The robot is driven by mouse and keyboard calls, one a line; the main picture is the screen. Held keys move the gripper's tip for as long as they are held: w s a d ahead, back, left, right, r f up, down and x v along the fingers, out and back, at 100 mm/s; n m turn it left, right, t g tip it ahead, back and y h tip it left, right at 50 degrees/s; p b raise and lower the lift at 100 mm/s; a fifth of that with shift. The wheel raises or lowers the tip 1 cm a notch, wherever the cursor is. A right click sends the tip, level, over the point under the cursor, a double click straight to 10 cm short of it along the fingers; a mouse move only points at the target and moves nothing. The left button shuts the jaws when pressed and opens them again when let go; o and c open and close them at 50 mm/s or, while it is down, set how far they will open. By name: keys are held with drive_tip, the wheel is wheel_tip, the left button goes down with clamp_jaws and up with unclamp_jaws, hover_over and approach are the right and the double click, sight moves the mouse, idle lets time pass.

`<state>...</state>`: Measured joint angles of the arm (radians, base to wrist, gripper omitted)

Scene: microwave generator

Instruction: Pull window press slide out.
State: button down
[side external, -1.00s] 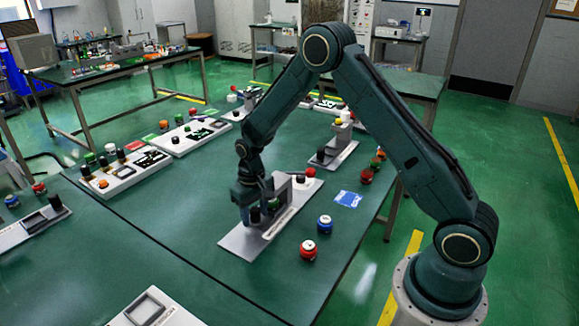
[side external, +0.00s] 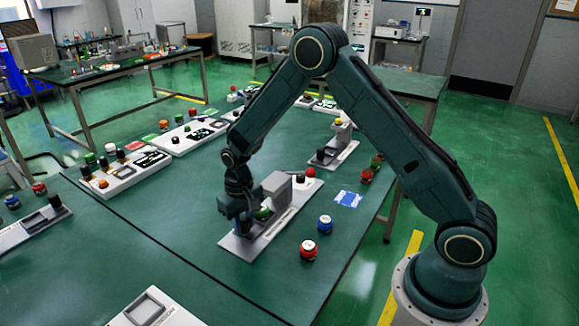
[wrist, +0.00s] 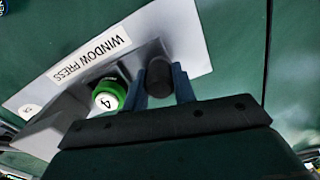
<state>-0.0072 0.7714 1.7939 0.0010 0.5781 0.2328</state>
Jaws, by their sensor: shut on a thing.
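The window press (side external: 276,190) is a light grey plate with a grey upright housing, on the green table. Its label "WINDOW PRESS" (wrist: 90,58) shows in the wrist view. My gripper (side external: 242,226) is low over the plate's near left end, outside the housing. In the wrist view, my gripper (wrist: 160,85) has its blue fingers on both sides of the slide's black cylindrical handle (wrist: 159,77), shut on it. A green round piece marked 4 (wrist: 108,96) sits beside the handle, on the housing side; it also shows in the side view (side external: 263,213).
A red button piece (side external: 308,250) and a blue one (side external: 324,223) stand right of the press. A blue card (side external: 347,199) lies near the table's right edge. Another station (side external: 334,154) is behind.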

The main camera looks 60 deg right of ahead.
drive_tip(key=a, duration=0.5)
drive_tip(key=c, duration=1.1)
unclamp_jaws()
drive_tip(key=shift+c, duration=0.2)
drive_tip(key=shift+d, duration=0.1)
drive_tip(key=shift+r, duration=0.45)
wheel_tip(320, 180, up, 13)
